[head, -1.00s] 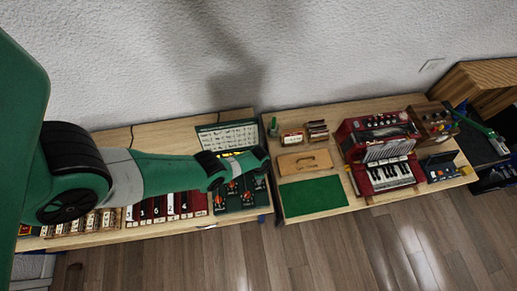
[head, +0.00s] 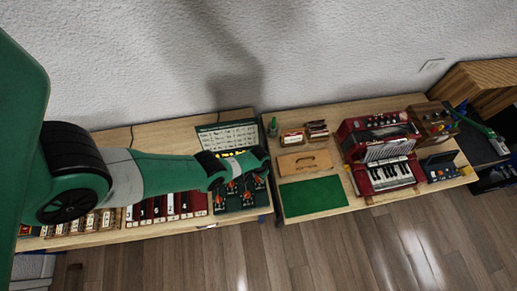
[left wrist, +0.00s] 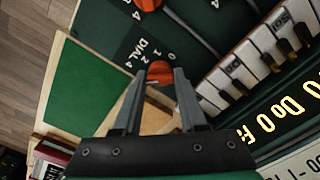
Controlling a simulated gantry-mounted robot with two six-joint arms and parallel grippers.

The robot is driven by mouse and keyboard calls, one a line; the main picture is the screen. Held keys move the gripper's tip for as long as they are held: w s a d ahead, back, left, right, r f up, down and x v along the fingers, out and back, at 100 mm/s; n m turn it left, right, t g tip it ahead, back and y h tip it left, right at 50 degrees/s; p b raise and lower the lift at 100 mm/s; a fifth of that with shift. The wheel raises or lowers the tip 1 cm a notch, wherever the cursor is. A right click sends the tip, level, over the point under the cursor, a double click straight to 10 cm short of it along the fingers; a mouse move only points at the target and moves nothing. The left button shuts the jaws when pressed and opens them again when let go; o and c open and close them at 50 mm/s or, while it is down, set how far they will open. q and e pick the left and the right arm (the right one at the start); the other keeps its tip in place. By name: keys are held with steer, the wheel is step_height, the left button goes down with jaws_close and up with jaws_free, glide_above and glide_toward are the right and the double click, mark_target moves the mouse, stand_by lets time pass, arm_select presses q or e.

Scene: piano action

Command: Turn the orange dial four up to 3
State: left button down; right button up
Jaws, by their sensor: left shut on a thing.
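In the left wrist view an orange dial (left wrist: 160,67) sits on a dark green panel (left wrist: 105,25), beside the white lettering "DIAL 4" and the numbers 0, 1 and 2. My left gripper (left wrist: 160,80) is shut on this dial, one finger on each side. The fingers and the tilt of the view hide part of the dial, and I cannot read its setting. In the head view the panel (head: 222,206) with several orange dials lies at the right end of the left table, partly under my left arm. My right gripper is not in view.
A lit yellow display (left wrist: 285,115) and small piano keys (left wrist: 240,68) lie close to the left gripper. Another orange dial (left wrist: 148,4) is at the top edge. A green mat (head: 312,196) and a red accordion-like instrument (head: 385,175) lie on the right table.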

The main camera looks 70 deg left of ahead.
arm_select(q)
steer(key=shift+n, duration=0.4)
steer(key=shift+c, duration=2.3)
jaws_free()
